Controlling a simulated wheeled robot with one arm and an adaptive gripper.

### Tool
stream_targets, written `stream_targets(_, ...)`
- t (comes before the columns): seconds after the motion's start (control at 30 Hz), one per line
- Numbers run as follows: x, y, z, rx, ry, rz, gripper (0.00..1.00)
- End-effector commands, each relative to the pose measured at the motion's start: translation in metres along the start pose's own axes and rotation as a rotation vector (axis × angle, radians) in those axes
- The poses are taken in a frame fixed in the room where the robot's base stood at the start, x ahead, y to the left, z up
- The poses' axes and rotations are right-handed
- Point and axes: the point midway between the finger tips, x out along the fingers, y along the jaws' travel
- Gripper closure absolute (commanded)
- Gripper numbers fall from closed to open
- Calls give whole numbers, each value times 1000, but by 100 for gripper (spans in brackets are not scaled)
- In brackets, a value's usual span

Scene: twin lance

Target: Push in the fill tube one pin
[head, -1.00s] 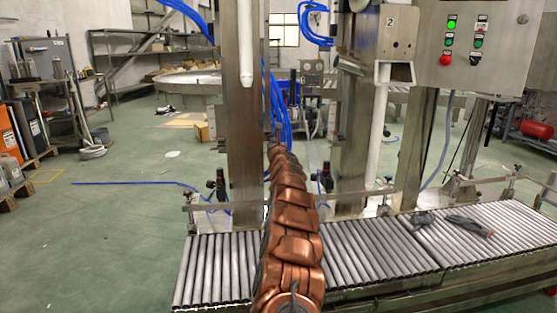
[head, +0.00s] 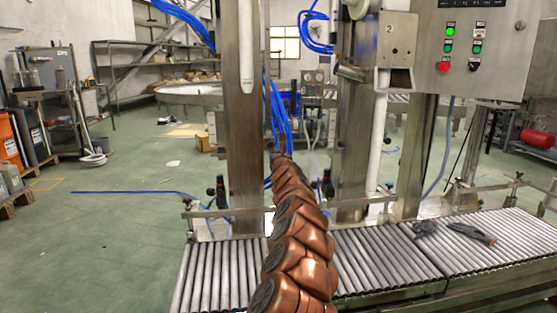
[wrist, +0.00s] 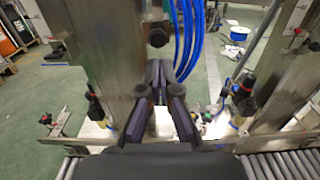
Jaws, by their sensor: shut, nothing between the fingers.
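Fill tube one looks to be the white tube (head: 246,45) hanging in front of the left steel column (head: 244,130) in the head view. In the wrist view, a dark round knob (wrist: 157,37) stands at the right edge of the column; it may be the pin, but I cannot be sure. My gripper (wrist: 160,72) is shut and empty, its fingertips just below the knob in the picture. I cannot tell whether they touch it. In the head view my copper arm hides the gripper and this spot.
Blue hoses (wrist: 188,40) hang close to the right of the knob. A roller conveyor (head: 370,262) runs below, with dark objects (head: 470,233) lying on it. A control box (head: 475,50) hangs at the upper right. Open green floor (head: 110,230) lies at the left.

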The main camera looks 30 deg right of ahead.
Motion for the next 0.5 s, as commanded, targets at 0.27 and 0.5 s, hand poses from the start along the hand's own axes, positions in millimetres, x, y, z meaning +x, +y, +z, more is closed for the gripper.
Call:
stream_targets(0.27, -13, 0, 3, 2, -7, -1, 100)
stream_targets(0.5, -23, 0, -1, 2, -1, 0, 100)
